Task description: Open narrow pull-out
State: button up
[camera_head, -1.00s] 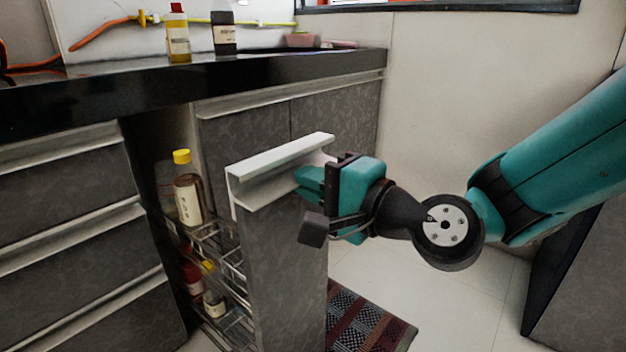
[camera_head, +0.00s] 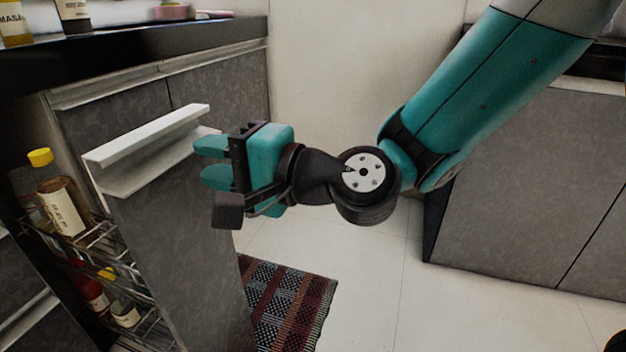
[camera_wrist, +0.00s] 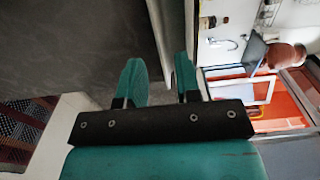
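The narrow pull-out (camera_head: 180,230) stands out from the cabinet row at left in the head view, with its grey front and wire racks (camera_head: 105,240) showing. Bottles sit in the racks, one with a yellow cap (camera_head: 62,200). A pale handle (camera_head: 150,150) runs along the top of the front. My gripper (camera_head: 203,161) is just right of the handle, its two teal fingers apart and nothing seen between them. In the wrist view the open gripper (camera_wrist: 160,76) has the grey front and a pale handle strip (camera_wrist: 158,30) ahead of it. Contact with the handle cannot be told.
A dark countertop (camera_head: 150,50) with bottles (camera_head: 73,14) runs along the back left. A patterned rug (camera_head: 288,300) lies on the floor by the pull-out. Pale floor (camera_head: 370,270) is clear in the middle. Another grey cabinet (camera_head: 520,190) stands at right.

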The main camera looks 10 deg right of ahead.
jog(key=b+v, duration=1.1)
jog(key=v, duration=0.2)
jog(key=shift+d, duration=0.2)
jog(key=s+d+r+n+g+h+p, duration=0.6)
jog(key=s+n+g+h+p, duration=0.45)
jog(key=p, duration=1.35)
notch_tip(320, 180, up, 36)
jog(key=w+n+t+p, duration=0.1)
jog(key=n+p, duration=0.1)
jog(key=p, duration=3.3)
jog(key=shift+w+d+n+h+p, duration=0.3)
jog(key=shift+d+n+h+p, duration=0.05)
jog(key=shift+p, duration=0.05)
